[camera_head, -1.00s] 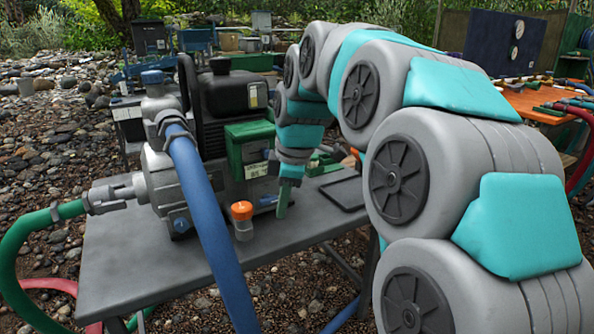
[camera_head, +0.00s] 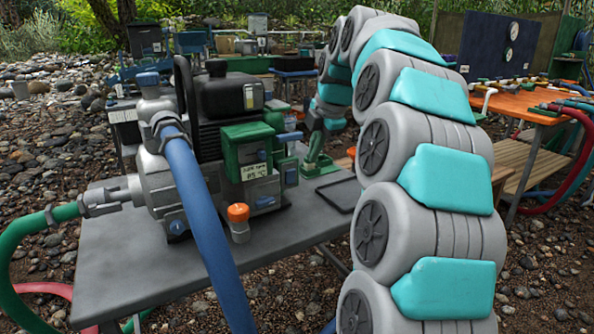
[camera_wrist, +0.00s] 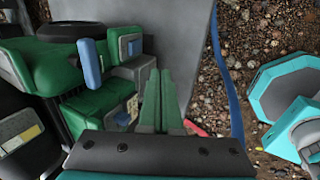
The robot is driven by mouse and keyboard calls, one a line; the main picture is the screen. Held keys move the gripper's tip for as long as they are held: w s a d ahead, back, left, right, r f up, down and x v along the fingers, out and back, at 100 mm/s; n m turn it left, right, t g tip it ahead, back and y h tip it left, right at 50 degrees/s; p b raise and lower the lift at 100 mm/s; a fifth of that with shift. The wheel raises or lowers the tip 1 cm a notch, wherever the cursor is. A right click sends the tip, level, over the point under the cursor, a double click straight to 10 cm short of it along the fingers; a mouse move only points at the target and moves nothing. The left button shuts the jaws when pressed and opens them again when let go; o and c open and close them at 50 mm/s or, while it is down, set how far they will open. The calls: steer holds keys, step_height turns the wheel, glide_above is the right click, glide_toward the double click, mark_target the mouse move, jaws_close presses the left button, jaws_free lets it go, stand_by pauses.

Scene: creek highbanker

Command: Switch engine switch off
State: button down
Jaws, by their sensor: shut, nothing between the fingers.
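The engine and pump unit (camera_head: 228,90) stands on a grey table, with a green box (camera_head: 248,147) carrying a small display on its near side. A blue lever-like piece (camera_head: 289,137) sticks out beside that box; it also shows in the wrist view (camera_wrist: 91,63) on a grey-green housing. It may be the engine switch, but I cannot read its label or position. My gripper (camera_head: 314,158) is to the right of the engine, apart from the blue piece. In the wrist view its green fingers (camera_wrist: 160,95) are together and empty, right of the housing.
The grey table (camera_head: 140,270) has a dark flat tray (camera_head: 340,195) at its right end. An orange-capped small jar (camera_head: 239,222) stands in front of the engine. A thick blue hose (camera_head: 205,215) crosses the front. An orange table (camera_head: 515,103) stands at the right.

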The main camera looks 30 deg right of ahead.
mark_target(291, 178)
steer(key=w+f+p, duration=0.1)
steer(key=w+f, duration=0.7)
steer(key=shift+a+f, duration=0.15)
steer(key=shift+f, duration=0.1)
stand_by(0.4)
steer(key=shift+w, duration=0.1)
steer(key=shift+w+p, duration=0.15)
steer(key=shift+p, duration=0.3)
steer(key=shift+w+r+g, duration=0.15)
steer(key=shift+w+g, duration=0.05)
steer(key=shift+g, duration=0.1)
steer(key=shift+r, duration=0.1)
steer(key=shift+r+p, duration=0.35)
steer(key=shift+r, duration=0.3)
steer(key=shift+s+a, duration=0.1)
steer(key=shift+s, duration=0.05)
